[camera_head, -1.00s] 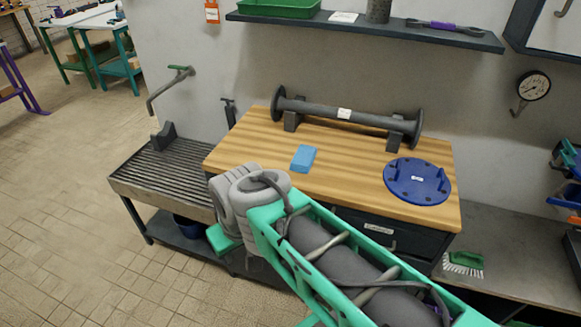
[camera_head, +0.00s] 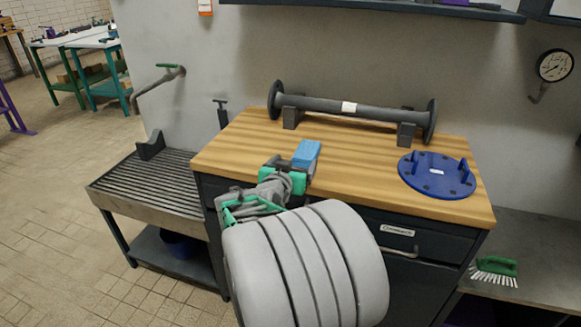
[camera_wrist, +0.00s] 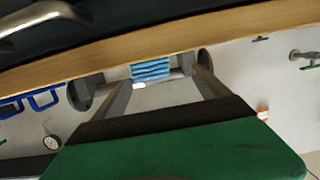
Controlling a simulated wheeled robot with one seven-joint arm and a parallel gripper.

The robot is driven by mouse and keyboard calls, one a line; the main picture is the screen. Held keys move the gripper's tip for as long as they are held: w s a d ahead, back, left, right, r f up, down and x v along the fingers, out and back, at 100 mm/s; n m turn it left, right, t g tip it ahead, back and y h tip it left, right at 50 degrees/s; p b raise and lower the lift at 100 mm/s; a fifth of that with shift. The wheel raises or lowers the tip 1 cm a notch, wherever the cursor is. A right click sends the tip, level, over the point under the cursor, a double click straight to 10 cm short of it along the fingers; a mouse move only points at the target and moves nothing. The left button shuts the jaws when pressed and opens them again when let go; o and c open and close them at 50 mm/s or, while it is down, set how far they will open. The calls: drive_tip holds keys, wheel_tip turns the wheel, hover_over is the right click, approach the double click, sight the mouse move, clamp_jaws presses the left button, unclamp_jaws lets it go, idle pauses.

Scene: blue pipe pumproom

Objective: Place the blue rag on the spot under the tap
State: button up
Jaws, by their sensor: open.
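The blue rag (camera_head: 307,153) is a small folded block on the wooden worktop (camera_head: 240,143). In the wrist view the rag (camera_wrist: 152,68) shows as stacked folds, in line with the gap between my fingers. My gripper (camera_head: 292,166) is open at the near side of the rag, its fingers (camera_wrist: 163,78) spread either side of it; I cannot tell how far they reach along it. The tap (camera_head: 166,76) with a green handle sticks out from the wall at left. Its spout is above the slatted drain bench (camera_head: 130,192). No marked spot is clearly visible there.
A dark flanged pipe (camera_head: 375,110) lies on supports at the worktop's back. A blue round flange plate (camera_head: 437,174) lies at right. A dark angled block (camera_head: 151,145) stands on the bench's back edge. The rest of the slats look clear.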

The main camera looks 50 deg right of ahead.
sight(305, 152)
drive_tip(key=shift+d+f+h, duration=0.15)
drive_tip(key=shift+d+h, duration=0.15)
drive_tip(key=shift+d, duration=0.35)
drive_tip(key=shift+w+d+r, duration=0.1)
drive_tip(key=shift+d+r, duration=0.2)
drive_tip(key=shift+r, duration=0.05)
drive_tip(key=x, duration=0.7)
drive_tip(key=shift+s+d, duration=0.2)
drive_tip(key=shift+d, duration=0.2)
drive_tip(key=shift+c, duration=0.4)
drive_tip(key=shift+a, duration=0.1)
drive_tip(key=c, duration=1.5)
